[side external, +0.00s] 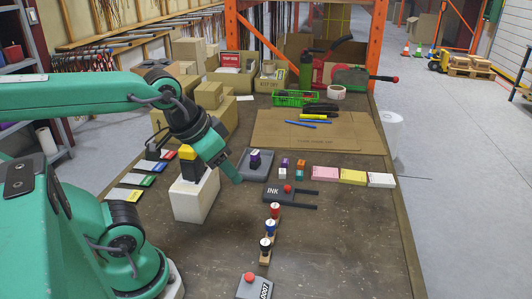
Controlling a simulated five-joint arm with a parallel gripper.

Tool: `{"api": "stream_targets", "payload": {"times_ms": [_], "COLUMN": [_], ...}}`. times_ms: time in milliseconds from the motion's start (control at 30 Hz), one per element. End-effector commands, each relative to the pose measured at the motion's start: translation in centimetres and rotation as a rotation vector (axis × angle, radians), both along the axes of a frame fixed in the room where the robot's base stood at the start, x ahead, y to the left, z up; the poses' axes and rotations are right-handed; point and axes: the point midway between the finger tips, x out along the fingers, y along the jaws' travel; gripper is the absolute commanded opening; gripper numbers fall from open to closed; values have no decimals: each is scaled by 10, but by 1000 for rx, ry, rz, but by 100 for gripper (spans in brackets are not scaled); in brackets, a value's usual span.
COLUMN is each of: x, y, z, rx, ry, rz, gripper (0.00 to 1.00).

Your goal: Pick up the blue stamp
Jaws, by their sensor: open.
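The blue stamp (270,228) stands upright on the table in a short row. Each appears to have a pale wooden base. My gripper (236,179) is above the table, up and to the left of the row in the picture, pointing down and to the right. It is open, clear of the stamps, and nothing shows in it. Its fingers are small in this view.
A white block (195,196) stands left of my gripper. An ink pad labelled INK (277,192) lies behind the stamps. A grey tray (243,170) holds a purple stamp (255,157). A red-knobbed grey device (252,288) sits at the front. Table right of the stamps is clear.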

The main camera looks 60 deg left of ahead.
Motion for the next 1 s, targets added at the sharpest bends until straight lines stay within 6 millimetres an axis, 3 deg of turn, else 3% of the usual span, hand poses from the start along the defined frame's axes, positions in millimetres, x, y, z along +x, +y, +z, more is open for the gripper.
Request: {"api": "stream_targets", "payload": {"times_ms": [267, 467, 1000], "x": [8, 24, 77], "y": [0, -1, -4], "z": [-5, -18, -85], "rx": [-19, -60, -163], "ry": [29, 91, 303], "rz": [36, 121, 455], "gripper": [50, 50, 50]}}
